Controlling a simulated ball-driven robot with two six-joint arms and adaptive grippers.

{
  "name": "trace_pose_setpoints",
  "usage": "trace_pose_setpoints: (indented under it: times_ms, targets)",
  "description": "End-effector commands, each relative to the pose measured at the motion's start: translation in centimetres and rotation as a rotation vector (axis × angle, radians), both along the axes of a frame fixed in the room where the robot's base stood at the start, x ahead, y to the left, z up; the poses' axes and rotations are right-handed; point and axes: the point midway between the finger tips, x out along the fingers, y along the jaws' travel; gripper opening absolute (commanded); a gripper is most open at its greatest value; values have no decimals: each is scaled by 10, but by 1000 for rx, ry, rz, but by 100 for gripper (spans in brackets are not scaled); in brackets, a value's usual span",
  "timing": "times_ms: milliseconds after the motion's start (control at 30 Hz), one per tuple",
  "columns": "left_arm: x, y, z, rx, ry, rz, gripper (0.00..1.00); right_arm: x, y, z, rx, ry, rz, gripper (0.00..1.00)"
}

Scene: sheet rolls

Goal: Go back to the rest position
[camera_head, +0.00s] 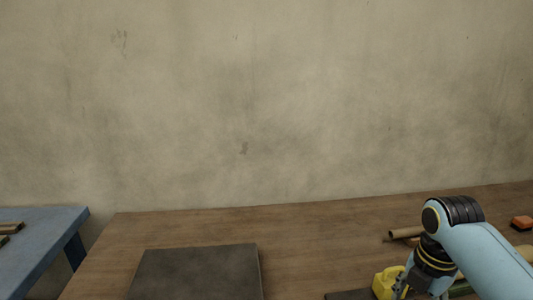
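My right arm comes in from the lower right, light blue with black joints. Its gripper (400,288) points down at the bottom edge, beside a yellow object (384,280). The fingers are small and partly cut off, so I cannot tell whether they are open or touch the yellow object. My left gripper is not in view.
A brown wooden table (310,232) runs along a stained wall. A dark flat board (200,272) lies on it at left. A blue table (40,235) stands left. The middle back is clear.

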Motion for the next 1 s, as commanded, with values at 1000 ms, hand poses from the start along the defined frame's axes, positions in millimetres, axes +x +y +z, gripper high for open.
trace_pose_setpoints:
  times_ms: [1000]
  targets:
    - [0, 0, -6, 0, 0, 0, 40, -216, 28, 71, 321, -270, -1923, 60]
